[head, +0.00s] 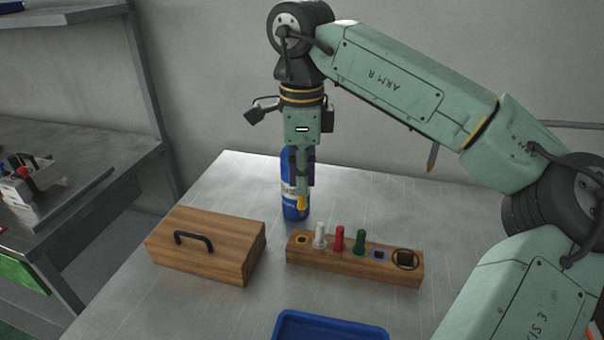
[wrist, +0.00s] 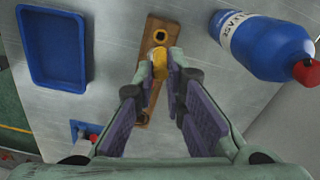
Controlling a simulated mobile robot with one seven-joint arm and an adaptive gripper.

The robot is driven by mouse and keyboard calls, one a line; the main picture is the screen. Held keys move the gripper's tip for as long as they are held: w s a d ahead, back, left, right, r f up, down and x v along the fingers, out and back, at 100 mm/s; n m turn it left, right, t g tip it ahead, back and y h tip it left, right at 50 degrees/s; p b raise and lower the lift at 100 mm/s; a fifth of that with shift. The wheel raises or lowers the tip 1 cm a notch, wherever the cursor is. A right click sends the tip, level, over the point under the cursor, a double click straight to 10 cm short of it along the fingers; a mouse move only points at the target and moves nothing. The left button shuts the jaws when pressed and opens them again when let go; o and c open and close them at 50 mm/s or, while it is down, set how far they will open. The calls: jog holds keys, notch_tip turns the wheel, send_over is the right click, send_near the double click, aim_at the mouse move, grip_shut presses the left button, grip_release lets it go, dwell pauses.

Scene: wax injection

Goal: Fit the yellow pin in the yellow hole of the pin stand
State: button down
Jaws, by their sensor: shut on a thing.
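My gripper (head: 302,190) is shut on the yellow pin (head: 301,203), which points down from the fingertips. In the wrist view, the yellow pin (wrist: 160,66) shows between the fingertips (wrist: 163,72). The wooden pin stand (head: 330,262) lies below. Its yellow-ringed hole (head: 302,240) is at the left end, empty, and below the pin with a visible gap. In the wrist view, the hole (wrist: 160,36) shows just above the pin. The stand also holds a white pin (head: 320,237), a red pin (head: 339,239) and a green pin (head: 360,241). The pin and fingers hide much of the stand there.
A blue bottle (head: 289,205) stands close behind my gripper. A wooden box (head: 207,250) with a black handle is left of the stand. A blue tray (head: 330,318) lies in front. The stand's blue-ringed hole (head: 379,254) and large dark hole (head: 405,260) look empty.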

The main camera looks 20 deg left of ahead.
aim_at(302, 205)
jog(key=shift+f+b, duration=1.7)
jog(key=shift+f, duration=1)
jog(key=shift+f+b, duration=1)
jog(key=shift+f, duration=0.65)
jog(key=c, duration=1.6)
grip_release()
jog(key=shift+r, duration=0.1)
notch_tip(302, 205, up, 12)
jog(key=shift+f, duration=0.1)
